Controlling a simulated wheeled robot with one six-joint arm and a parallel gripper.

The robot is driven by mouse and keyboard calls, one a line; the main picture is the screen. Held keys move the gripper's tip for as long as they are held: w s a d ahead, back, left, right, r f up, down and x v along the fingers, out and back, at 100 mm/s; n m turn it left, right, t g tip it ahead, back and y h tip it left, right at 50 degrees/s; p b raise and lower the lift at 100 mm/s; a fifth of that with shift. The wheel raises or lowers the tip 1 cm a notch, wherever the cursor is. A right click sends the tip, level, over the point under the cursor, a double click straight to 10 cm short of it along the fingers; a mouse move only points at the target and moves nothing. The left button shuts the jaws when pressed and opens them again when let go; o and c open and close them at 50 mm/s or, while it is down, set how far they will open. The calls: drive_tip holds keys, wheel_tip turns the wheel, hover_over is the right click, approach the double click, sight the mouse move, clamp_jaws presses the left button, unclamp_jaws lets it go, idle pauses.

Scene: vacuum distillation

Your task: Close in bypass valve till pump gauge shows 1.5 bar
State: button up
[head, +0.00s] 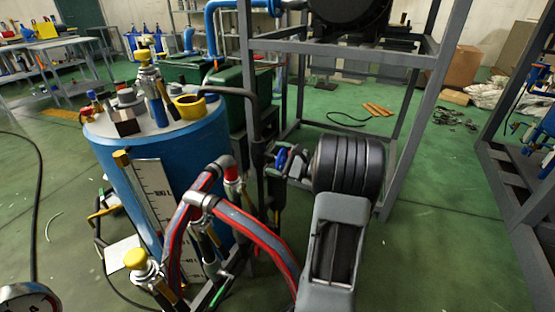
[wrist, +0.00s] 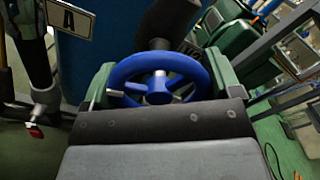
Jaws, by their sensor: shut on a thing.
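The valve's blue handwheel (wrist: 160,90) fills the middle of the wrist view, with its spokes and hub facing me. My gripper (wrist: 158,80) is shut on it, with one green-sided finger at the left of the rim and one at the right. In the head view the handwheel (head: 283,158) is a small blue patch beside a dark upright pipe, and my wrist hides part of it. A round gauge (head: 28,297) is cut off at the lower left corner of the head view. Its reading cannot be made out, and I cannot tell if it is the pump gauge.
A blue tank (head: 165,185) with fittings on its lid stands left of my arm. Red and grey hoses (head: 240,215) loop close to the arm. A grey steel frame (head: 345,48) stands behind. Green floor is open at right.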

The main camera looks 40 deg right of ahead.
drive_tip(key=shift+r+m+p, duration=0.3)
drive_tip(key=shift+m+p, duration=0.2)
drive_tip(key=shift+p, duration=0.55)
drive_tip(key=shift+f+m+p, duration=0.25)
drive_tip(key=shift+m+p, duration=0.35)
drive_tip(key=shift+p, duration=0.1)
drive_tip(key=o, duration=0.8)
drive_tip(key=shift+c, duration=0.2)
drive_tip(key=p+v, duration=0.2)
drive_tip(key=v, duration=1.2)
drive_tip(key=shift+p, duration=0.4)
drive_tip(key=shift+w+f, duration=0.1)
